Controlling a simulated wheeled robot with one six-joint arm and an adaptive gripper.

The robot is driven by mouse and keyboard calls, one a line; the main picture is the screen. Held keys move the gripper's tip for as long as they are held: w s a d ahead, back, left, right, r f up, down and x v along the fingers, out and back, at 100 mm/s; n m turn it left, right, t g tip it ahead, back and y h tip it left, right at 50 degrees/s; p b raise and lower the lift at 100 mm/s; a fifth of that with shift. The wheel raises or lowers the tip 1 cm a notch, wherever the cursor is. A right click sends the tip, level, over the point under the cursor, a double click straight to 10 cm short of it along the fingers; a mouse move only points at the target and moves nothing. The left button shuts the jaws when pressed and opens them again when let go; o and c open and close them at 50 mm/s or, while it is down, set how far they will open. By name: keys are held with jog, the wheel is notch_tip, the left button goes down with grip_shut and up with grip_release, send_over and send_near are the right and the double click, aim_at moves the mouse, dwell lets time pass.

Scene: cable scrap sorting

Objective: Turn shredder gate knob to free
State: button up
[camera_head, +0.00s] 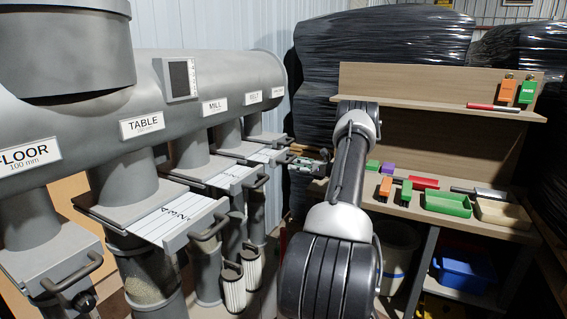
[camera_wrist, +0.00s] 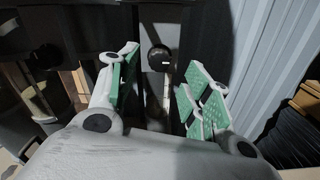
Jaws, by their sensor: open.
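In the wrist view a dark round knob (camera_wrist: 159,56) lies ahead, framed between the two fingertips, with a small pale mark beside it. I cannot read its setting. My gripper (camera_wrist: 163,72) is open, its green-padded fingers on either side of the knob's line, with nothing held. No contact with the knob is visible. In the head view my gripper (camera_head: 305,163) is at the far end of the row of duct gates, beside the farthest gate (camera_head: 265,138). The knob cannot be made out clearly there. The label (camera_head: 277,92) above that gate is too small to read.
Nearer gates labelled TABLE (camera_head: 142,124) and MILL (camera_head: 214,106) have protruding handles along the left. A wooden workbench (camera_head: 470,222) with green and orange tools and small trays stands to the right. A corrugated wall (camera_wrist: 270,65) is close on the right in the wrist view.

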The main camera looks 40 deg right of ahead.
jog(key=x, duration=0.5)
jog(key=shift+w+a, duration=0.15)
jog(key=shift+w, duration=0.2)
jog(key=c, duration=1)
jog(key=shift+c, duration=0.2)
